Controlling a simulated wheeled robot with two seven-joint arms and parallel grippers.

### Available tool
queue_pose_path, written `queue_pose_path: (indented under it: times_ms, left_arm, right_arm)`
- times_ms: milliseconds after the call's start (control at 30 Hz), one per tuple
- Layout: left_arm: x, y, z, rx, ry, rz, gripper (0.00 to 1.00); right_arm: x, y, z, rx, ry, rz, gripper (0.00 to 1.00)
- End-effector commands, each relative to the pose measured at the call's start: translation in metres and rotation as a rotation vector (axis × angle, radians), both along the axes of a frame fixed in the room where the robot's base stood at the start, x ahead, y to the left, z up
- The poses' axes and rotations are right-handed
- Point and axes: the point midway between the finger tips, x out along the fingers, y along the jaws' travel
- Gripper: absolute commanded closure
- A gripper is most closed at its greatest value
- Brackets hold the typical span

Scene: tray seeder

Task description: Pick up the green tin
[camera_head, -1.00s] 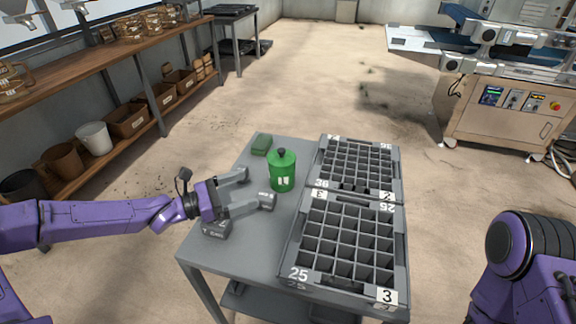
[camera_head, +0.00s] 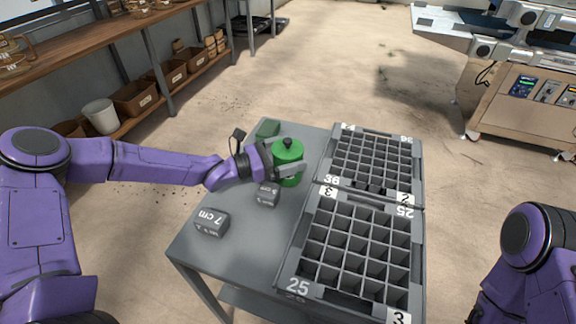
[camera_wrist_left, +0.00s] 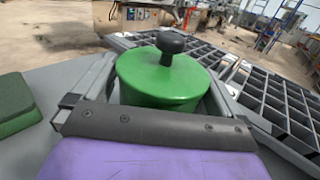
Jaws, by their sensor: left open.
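The green tin (camera_head: 287,151) stands upright on the grey table, with a green lid and a black knob. It also shows in the left wrist view (camera_wrist_left: 160,82), between the two fingers. My left gripper (camera_head: 291,172) is open, with its fingers on either side of the tin. Whether a finger touches the tin I cannot tell. The tin's lower part is partly hidden by the gripper. Of my right arm only a purple link shows at the right edge; its gripper is out of view.
Two grey compartment trays, the far one (camera_head: 337,181) and the near one (camera_head: 298,273), lie right of the tin. A grey block marked 7 cm (camera_head: 211,223) and a smaller grey block (camera_head: 268,195) lie in front. A green block (camera_head: 268,128) lies behind.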

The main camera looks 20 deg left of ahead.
Motion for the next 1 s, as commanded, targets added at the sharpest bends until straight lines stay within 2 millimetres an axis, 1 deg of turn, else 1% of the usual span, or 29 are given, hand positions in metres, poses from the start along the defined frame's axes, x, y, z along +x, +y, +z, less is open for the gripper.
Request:
queue_pose_path:
  times_ms: [33,100,300,367,400,467,500,767,867,1000]
  left_arm:
    - [0.003,-0.006,-0.001,0.002,0.001,-0.003,0.00]
    - [0.006,-0.009,-0.001,0.001,0.000,-0.002,0.00]
    - [0.007,-0.010,-0.001,0.000,0.000,-0.001,0.00]
    - [0.007,-0.010,-0.001,0.000,0.000,-0.001,0.20]
    - [0.007,-0.009,-0.001,0.000,0.000,-0.001,0.33]
    - [0.007,-0.009,-0.001,0.000,0.000,-0.001,0.52]
    - [0.007,-0.009,-0.001,0.000,0.000,-0.001,0.57]
    - [0.007,-0.009,0.001,-0.001,-0.002,-0.002,0.57]
    - [0.007,-0.009,0.006,-0.002,-0.003,-0.001,0.57]
    - [0.007,-0.009,0.020,-0.003,-0.003,-0.001,0.57]
  right_arm:
    - [0.000,0.000,0.001,0.000,0.000,0.000,0.00]
    - [0.000,0.000,0.001,0.000,0.000,0.000,0.00]
    - [0.000,0.000,0.000,0.000,0.000,0.000,0.00]
    - [0.000,0.000,0.000,0.000,0.000,0.000,0.00]
    - [0.000,0.000,0.000,0.000,0.000,0.000,0.00]
    - [0.000,0.000,0.000,0.000,0.000,0.000,0.00]
    - [0.000,0.000,0.000,0.000,0.000,0.000,0.00]
    - [0.000,0.000,0.000,0.000,0.000,0.000,0.00]
    - [0.000,0.000,0.001,0.000,0.000,0.000,0.00]
    - [0.000,0.000,0.001,0.000,0.000,0.000,0.00]
